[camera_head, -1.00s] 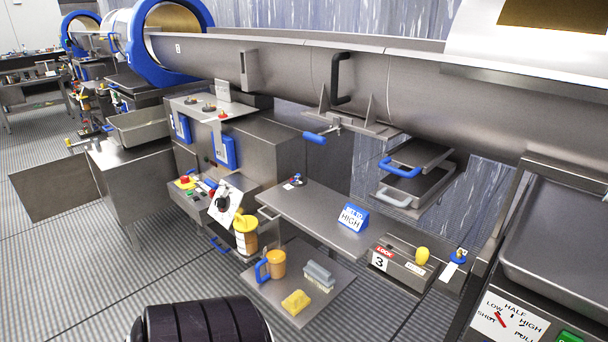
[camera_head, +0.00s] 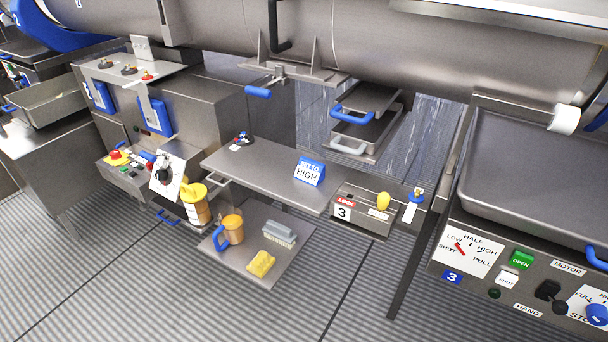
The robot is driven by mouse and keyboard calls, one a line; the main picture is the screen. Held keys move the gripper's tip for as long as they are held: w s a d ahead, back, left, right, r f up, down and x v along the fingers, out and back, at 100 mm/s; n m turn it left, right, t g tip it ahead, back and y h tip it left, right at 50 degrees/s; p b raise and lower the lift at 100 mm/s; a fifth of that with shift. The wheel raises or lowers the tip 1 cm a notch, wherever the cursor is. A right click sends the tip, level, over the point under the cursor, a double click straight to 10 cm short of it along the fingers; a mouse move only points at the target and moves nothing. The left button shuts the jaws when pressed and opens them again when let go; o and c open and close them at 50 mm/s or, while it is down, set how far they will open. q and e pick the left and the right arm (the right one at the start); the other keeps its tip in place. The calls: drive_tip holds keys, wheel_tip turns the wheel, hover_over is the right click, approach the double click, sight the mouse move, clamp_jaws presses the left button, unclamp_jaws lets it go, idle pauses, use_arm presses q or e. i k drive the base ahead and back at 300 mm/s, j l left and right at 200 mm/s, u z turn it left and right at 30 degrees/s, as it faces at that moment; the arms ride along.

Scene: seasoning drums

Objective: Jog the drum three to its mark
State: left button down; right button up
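A large steel drum (camera_head: 390,55) runs across the top of the view, and its ends are cut off. The lock box marked 3 (camera_head: 363,211), with a red LOCK label and a yellow knob (camera_head: 383,201), sits below it. Neither of my grippers shows.
A steel shelf holds a blue "SET TO HIGH" sign (camera_head: 309,172). A lower shelf holds an orange mug (camera_head: 232,230), a yellow sponge (camera_head: 261,263) and a brush (camera_head: 279,234). A deep tray (camera_head: 530,175) stands at right. Ribbed floor (camera_head: 180,300) is clear at lower left.

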sight(519, 260)
drive_tip(key=z, duration=1.75)
drive_tip(key=k+j+z, duration=0.1)
drive_tip(key=z, duration=0.25)
drive_tip(key=j, duration=0.1)
